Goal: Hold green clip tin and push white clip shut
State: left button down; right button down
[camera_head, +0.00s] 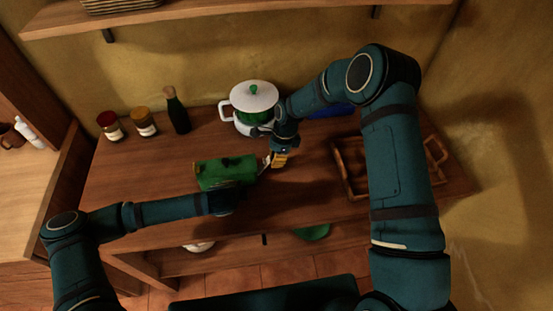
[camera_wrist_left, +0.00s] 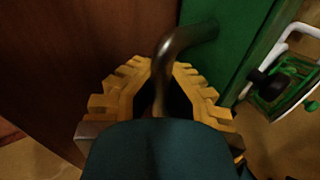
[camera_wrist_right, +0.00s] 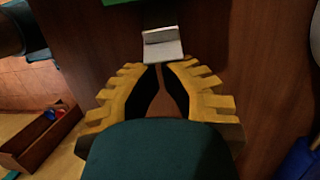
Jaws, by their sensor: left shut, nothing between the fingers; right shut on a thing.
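The green clip tin (camera_head: 222,171) lies on the wooden counter in the head view; its green side (camera_wrist_left: 225,45) also shows in the left wrist view. A dark curved handle (camera_wrist_left: 178,45) runs over my left fingers. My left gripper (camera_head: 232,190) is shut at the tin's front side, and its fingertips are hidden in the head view. My right gripper (camera_head: 276,162) is just right of the tin, shut on the white clip (camera_head: 265,164). In the right wrist view, the clip's pale plate (camera_wrist_right: 163,47) shows at the fingertips, with the tin's green edge beyond.
A white pot with a lid (camera_head: 253,97) stands behind my right gripper. Two jars (camera_head: 145,122) and a dark bottle (camera_head: 177,112) stand at the back left. A wooden tray (camera_head: 352,178) lies to the right, partly behind my right arm. The front left counter is clear.

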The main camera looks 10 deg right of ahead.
aim_at(268, 162)
jog(key=shift+a+r+h, duration=0.15)
jog(key=shift+a+h, duration=0.05)
jog(key=shift+h, duration=0.1)
jog(key=shift+w+a+r+h, duration=0.1)
jog(key=shift+a+r+h, duration=0.4)
jog(key=shift+a+h, duration=0.45)
jog(key=shift+w+a+r+h, duration=0.1)
jog(key=shift+a+r+h, duration=0.4)
jog(key=shift+h, duration=0.75)
jog(key=shift+a+r, duration=0.15)
jog(key=shift+a, duration=0.45)
jog(key=shift+r, duration=0.15)
jog(key=shift+r, duration=0.7)
jog(key=d, duration=0.4)
jog(key=s+a+v, duration=0.1)
jog(key=v, duration=0.8)
jog(key=shift+w+r, duration=0.25)
jog(key=shift+w, duration=0.25)
jog(key=shift+a, duration=0.1)
